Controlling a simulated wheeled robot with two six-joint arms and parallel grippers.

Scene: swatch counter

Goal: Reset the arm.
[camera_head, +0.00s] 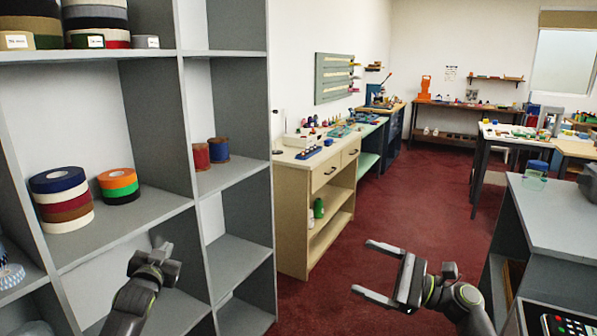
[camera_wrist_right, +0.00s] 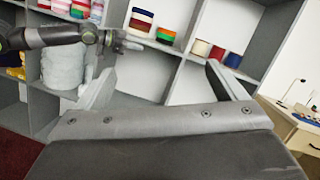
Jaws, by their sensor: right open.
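My right gripper (camera_head: 363,268) is open and empty in the head view. Its two fingers point left, over the red floor between the shelf and the right counter. In the right wrist view its fingers (camera_wrist_right: 162,80) stand wide apart with nothing between them, facing the shelf. My left gripper (camera_head: 150,258) is at the lower left of the head view, in front of the grey shelf's lower compartments. It also shows at the upper left of the right wrist view (camera_wrist_right: 125,42). Its fingers are seen too obliquely to tell their opening, and no held object is visible.
A grey shelf (camera_head: 228,174) holds stacked tape rolls (camera_head: 62,198), an orange-topped stack (camera_head: 118,185) and red and blue spools (camera_head: 218,149). A wooden cabinet (camera_head: 300,185) stands beyond it. A grey counter (camera_head: 560,215) is at right. Red floor lies open between.

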